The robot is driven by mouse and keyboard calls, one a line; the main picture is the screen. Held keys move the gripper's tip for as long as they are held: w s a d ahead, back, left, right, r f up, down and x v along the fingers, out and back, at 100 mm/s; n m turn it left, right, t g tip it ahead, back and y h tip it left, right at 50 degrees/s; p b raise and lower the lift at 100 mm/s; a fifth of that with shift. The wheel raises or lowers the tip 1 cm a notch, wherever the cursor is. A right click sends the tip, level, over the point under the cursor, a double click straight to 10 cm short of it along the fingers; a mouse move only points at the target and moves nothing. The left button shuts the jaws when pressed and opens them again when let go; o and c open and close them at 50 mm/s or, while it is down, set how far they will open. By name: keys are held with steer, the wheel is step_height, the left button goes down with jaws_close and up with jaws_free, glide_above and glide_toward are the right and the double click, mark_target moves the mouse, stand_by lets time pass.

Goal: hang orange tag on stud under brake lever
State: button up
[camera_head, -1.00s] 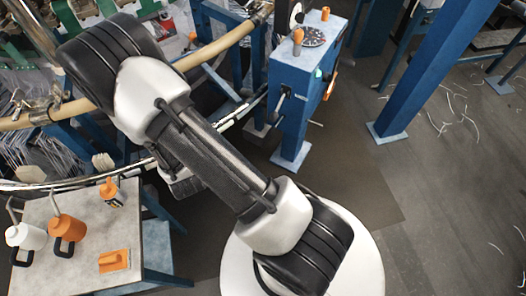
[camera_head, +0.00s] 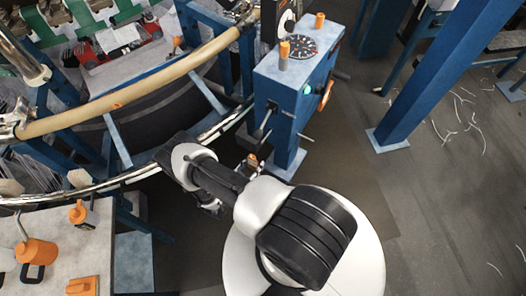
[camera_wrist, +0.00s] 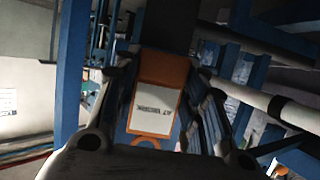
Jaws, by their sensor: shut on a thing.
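My gripper (camera_head: 248,170) is shut on the orange tag (camera_head: 252,160), below the front face of the blue control post. In the wrist view the tag (camera_wrist: 155,95) is between the fingers (camera_wrist: 160,72), an orange frame around a white label with upside-down print. Part of an orange loop shows at its near end. A dark lever (camera_head: 266,121) sticks out of the post's left face, above the tag. A thin grey peg (camera_head: 305,137) sticks out low on the post's right side. I cannot tell which peg is the stud. The tag looks apart from the post.
The blue control post (camera_head: 286,100) carries a dial, orange knobs, a green button and an orange handle (camera_head: 326,96). The loom's metal ring (camera_head: 160,168) runs just left of my arm. A table (camera_head: 60,235) with orange containers stands lower left.

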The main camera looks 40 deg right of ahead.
steer(key=shift+w+d, duration=0.15)
steer(key=shift+d, duration=0.5)
steer(key=d, duration=0.1)
steer(key=w+d, duration=0.1)
steer(key=d, duration=0.1)
steer(key=shift+d, duration=0.25)
steer(key=shift+r, duration=0.3)
steer(key=shift+d, duration=0.25)
steer(key=shift+w+d, duration=0.25)
steer(key=shift+d, duration=0.45)
steer(key=shift+d, duration=0.25)
steer(key=shift+f, duration=0.25)
stand_by(0.4)
steer(key=o, duration=1.2)
